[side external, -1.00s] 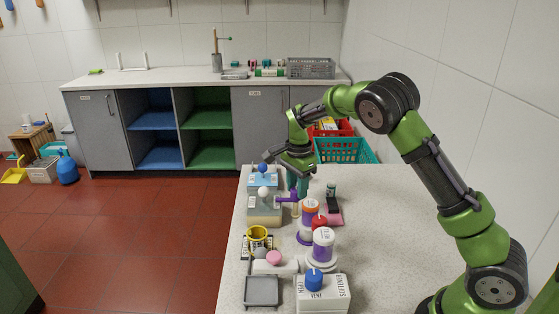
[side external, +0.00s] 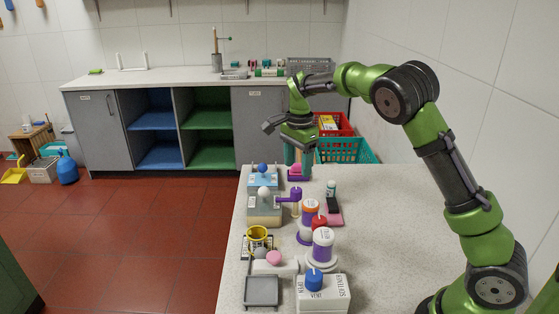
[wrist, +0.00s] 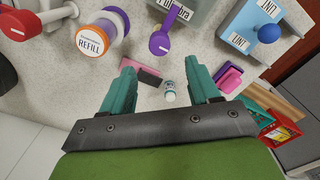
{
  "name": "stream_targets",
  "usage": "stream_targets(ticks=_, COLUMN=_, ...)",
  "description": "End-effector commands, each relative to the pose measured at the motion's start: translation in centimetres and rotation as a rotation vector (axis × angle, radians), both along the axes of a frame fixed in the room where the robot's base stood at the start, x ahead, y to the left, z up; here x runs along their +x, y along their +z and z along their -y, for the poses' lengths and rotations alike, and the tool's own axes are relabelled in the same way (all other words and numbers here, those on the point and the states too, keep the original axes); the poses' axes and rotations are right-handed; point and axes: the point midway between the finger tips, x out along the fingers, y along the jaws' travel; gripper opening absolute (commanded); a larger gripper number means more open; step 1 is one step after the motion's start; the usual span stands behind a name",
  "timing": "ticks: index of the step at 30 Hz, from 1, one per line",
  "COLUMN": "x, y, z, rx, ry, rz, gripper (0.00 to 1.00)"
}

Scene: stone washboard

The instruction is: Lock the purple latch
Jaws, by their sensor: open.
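The purple latch (side external: 290,196) sticks out to the right from the side of a box-like fixture near the left edge of the counter. In the wrist view the latch (wrist: 165,34) shows as a purple lever with a round end, beside a grey labelled block (wrist: 190,10). My gripper (side external: 297,164) is beyond the latch and above the counter, apart from it. In the wrist view my gripper (wrist: 160,78) has its two teal fingers spread with nothing between them. The latch's pivot is not clear.
A blue-topped box with a blue knob (wrist: 269,32) stands beside the latch. A white-and-orange REFILL container (wrist: 93,37) is on the other side. A small bottle (wrist: 169,93) and pink items (wrist: 228,76) lie near the fingers. The counter's right side is clear.

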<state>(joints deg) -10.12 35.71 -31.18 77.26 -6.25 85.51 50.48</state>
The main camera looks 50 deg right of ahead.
Motion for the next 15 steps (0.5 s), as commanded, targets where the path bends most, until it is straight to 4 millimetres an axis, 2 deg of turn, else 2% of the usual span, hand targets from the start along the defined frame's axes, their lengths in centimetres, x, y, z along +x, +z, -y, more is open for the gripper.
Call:
stream_targets(ticks=3, x=0.1, y=3.1, z=0.1, rx=-0.002, ry=-0.001, rz=0.005, gripper=0.61)
stream_targets(ticks=7, x=0.0, y=5.8, z=0.1, rx=-0.002, ry=-0.001, rz=0.005, gripper=0.61)
stream_targets(ticks=12, x=0.0, y=8.2, z=0.1, rx=0.000, ry=-0.002, rz=0.002, gripper=0.61)
stream_targets(ticks=15, x=0.0, y=8.8, z=0.1, rx=-0.001, ry=-0.001, rz=0.001, gripper=0.61)
